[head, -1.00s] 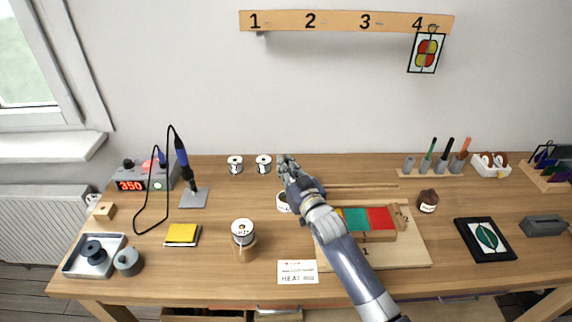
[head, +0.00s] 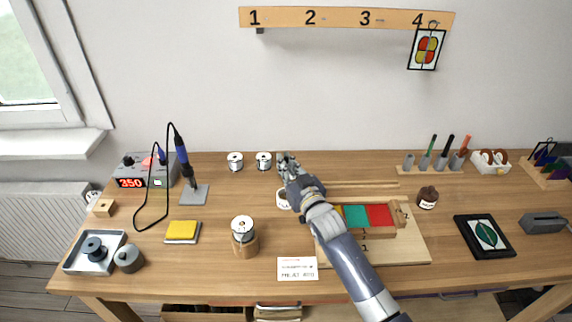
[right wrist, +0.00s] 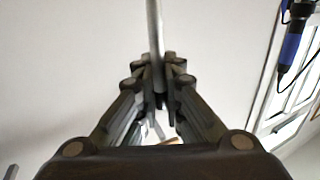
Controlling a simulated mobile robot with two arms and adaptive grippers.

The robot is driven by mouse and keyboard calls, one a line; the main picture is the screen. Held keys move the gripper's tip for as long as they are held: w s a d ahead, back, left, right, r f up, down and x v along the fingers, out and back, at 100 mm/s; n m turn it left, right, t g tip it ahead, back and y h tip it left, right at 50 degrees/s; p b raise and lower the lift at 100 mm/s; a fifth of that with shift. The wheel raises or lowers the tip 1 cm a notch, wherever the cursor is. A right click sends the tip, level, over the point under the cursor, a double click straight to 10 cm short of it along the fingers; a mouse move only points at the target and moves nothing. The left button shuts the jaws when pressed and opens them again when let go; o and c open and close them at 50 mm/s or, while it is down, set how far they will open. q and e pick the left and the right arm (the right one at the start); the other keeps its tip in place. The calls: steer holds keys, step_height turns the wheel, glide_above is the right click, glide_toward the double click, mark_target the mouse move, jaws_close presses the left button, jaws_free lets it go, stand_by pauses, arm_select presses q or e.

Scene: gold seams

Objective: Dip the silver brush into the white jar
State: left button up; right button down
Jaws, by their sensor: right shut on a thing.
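My right gripper (head: 287,165) is over the back middle of the table, just behind the white jar. In the right wrist view its fingers (right wrist: 158,75) are shut on a thin grey rod, the silver brush (right wrist: 155,25). The brush's tip cannot be made out, and in the head view the brush is too small to tell from the gripper. The white jar (head: 282,199) stands upright on the table, its right side hidden by my right arm. I cannot tell whether the brush touches the jar. My left gripper is out of view.
Two solder spools (head: 235,162) stand left of the gripper. A brush rack (head: 430,170) with an empty leftmost holder is at the back right. A wooden board (head: 410,250) with coloured glass lies under my arm. A soldering iron (head: 181,150) stands at left.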

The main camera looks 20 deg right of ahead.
mark_target(286, 157)
steer(key=shift+f+b, duration=0.4)
steer(key=shift+f, duration=0.25)
stand_by(0.7)
stand_by(1.3)
step_height(286, 157, up, 6)
steer(key=p, duration=0.6)
stand_by(0.5)
